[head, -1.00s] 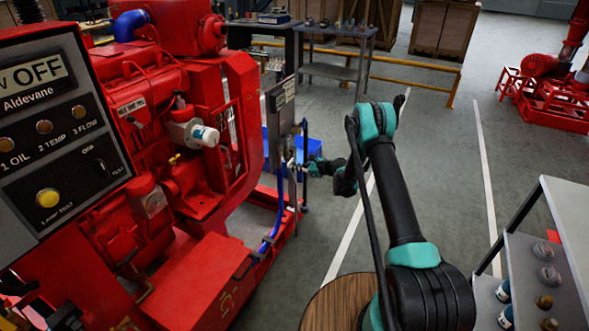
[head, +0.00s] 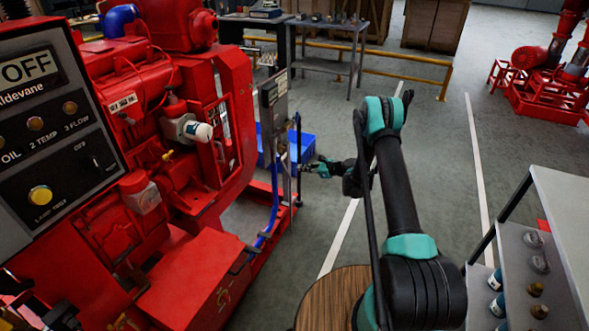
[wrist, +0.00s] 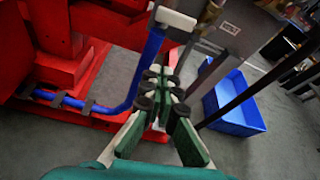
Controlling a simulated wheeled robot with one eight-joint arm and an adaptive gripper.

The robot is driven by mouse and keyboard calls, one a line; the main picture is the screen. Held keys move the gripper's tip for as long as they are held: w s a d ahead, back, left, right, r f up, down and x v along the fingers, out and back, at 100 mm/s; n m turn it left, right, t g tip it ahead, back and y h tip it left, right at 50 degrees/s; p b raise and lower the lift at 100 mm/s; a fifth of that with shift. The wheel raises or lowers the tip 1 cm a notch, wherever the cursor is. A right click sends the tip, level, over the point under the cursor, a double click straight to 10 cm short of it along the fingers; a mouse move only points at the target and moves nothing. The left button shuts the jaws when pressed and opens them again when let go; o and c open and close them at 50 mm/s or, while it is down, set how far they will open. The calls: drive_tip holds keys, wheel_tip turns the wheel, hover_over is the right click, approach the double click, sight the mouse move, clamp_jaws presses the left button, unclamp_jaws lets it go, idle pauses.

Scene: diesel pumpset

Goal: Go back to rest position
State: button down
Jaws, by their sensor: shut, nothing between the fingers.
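My gripper (head: 308,168) is at the end of my teal and black arm, low beside the slim posts at the right end of the red pumpset (head: 200,220). In the wrist view its green fingers with dark pads (wrist: 165,88) are shut and hold nothing. They point towards a blue pipe (wrist: 148,70) with a pale top and a grey panel. I cannot tell the exact gap between the fingertips and the pipe.
A grey panel (head: 273,100) stands on a post by the pumpset. A blue bin (wrist: 236,105) is on the floor behind. A control box (head: 55,130) reading OFF is at left. A shelf cart (head: 560,230) with small parts is at right.

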drive_tip(key=shift+v, duration=0.95)
drive_tip(key=s+d+r+n+g+h, duration=0.1)
drive_tip(key=s+d+r+n+h, duration=0.3)
drive_tip(key=s+r, duration=0.5)
drive_tip(key=s+d+r+n+h, duration=0.2)
drive_tip(key=s+d+r+n, duration=0.4)
drive_tip(key=r, duration=0.5)
drive_tip(key=s+d+n+h, duration=0.3)
drive_tip(key=s+d+n, duration=0.2)
drive_tip(key=s, duration=1)
drive_tip(key=s+d+r+n+h, duration=0.1)
drive_tip(key=s+d+n+h, duration=0.2)
drive_tip(key=s, duration=1.3)
drive_tip(key=d+n, duration=0.2)
drive_tip(key=d, duration=0.3)
drive_tip(key=shift+g+h, duration=0.3)
drive_tip(key=shift+h, duration=0.1)
drive_tip(key=shift+s+r, duration=0.15)
